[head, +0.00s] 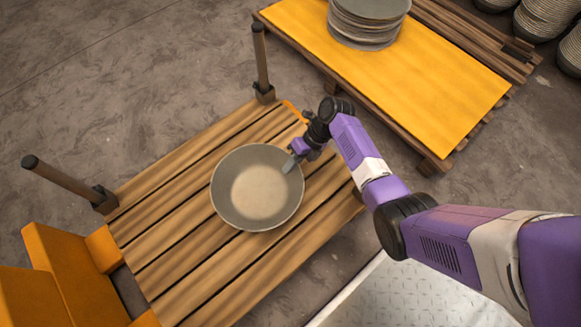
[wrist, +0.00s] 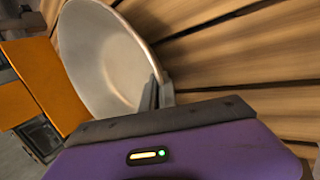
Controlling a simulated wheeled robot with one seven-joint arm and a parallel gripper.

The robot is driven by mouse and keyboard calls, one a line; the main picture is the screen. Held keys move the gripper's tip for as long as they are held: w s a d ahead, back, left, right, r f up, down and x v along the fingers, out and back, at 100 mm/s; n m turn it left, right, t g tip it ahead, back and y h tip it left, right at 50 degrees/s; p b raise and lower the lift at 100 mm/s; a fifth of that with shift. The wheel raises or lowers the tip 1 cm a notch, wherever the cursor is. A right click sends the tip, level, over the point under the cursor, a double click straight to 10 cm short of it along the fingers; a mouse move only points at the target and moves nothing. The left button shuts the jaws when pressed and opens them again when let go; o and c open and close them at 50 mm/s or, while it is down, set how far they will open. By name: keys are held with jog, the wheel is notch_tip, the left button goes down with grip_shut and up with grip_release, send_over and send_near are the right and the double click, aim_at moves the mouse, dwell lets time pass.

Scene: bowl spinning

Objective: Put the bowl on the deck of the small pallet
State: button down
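The grey metal bowl (head: 257,187) is over the slatted wooden deck of the small pallet (head: 165,225), right side up in the head view. I cannot tell whether its base touches the slats. My gripper (head: 291,165) is at the bowl's upper right rim. In the wrist view, the two fingers (wrist: 157,94) pinch the rim of the bowl (wrist: 100,55), with the rim between them. The slats of the pallet (wrist: 240,60) show beside the bowl there. The bowl's underside is hidden in the head view.
Two dark-topped posts (head: 262,60) (head: 62,182) stand at the pallet's far corners. Orange parts (head: 62,270) are at its left. A yellow-topped pallet (head: 440,95) with a stack of bowls (head: 368,22) stands behind. Bare slats surround the bowl.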

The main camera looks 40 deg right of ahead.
dwell(0.3)
jog(key=c, duration=1.7)
grip_release()
jog(key=shift+f, duration=0.1)
jog(key=p+v, duration=0.7)
jog(key=v, duration=0.5)
